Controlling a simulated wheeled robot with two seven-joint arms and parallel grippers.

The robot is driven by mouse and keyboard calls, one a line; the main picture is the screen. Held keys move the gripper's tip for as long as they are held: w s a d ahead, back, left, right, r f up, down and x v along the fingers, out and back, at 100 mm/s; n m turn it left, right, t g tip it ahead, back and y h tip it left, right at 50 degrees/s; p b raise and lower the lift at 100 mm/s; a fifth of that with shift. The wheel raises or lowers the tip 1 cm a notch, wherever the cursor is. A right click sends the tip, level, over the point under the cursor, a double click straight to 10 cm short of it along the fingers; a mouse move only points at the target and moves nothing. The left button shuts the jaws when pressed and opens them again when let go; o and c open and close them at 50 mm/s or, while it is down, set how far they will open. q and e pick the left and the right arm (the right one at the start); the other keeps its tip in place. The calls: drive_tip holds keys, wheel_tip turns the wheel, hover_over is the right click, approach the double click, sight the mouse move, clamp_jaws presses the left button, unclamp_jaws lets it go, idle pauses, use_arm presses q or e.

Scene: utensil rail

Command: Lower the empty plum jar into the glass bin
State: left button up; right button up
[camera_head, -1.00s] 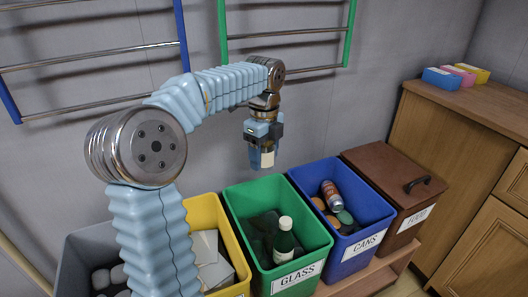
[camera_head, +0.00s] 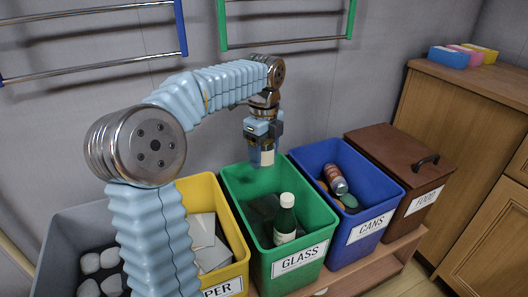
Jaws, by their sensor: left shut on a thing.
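My left gripper (camera_head: 263,141) points down and is shut on the plum jar (camera_head: 267,157), a small vessel with a cream label. The jar hangs upright at the back of the green glass bin (camera_head: 301,258), which has a white GLASS label. In the picture its lower end overlaps the bin's back rim; I cannot tell its exact height above the rim. A green bottle (camera_head: 286,217) with a white cap stands inside the bin. My right gripper is not in view.
The yellow paper bin (camera_head: 233,231) is left of the glass bin, with a grey bin (camera_head: 63,226) beyond. The blue cans bin (camera_head: 363,221) and the lidded brown food bin (camera_head: 401,156) are to the right. Rails (camera_head: 290,43) hang on the wall behind.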

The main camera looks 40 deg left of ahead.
use_arm(q)
drive_tip(key=shift+f+b, duration=3.95)
drive_tip(key=shift+f, duration=2.7)
drive_tip(key=shift+f+b, duration=1.4)
drive_tip(key=shift+f, duration=1.15)
drive_tip(key=o, duration=1.2)
drive_tip(key=shift+o, duration=0.2)
wheel_tip(320, 180, up, 14)
drive_tip(key=p, duration=0.5)
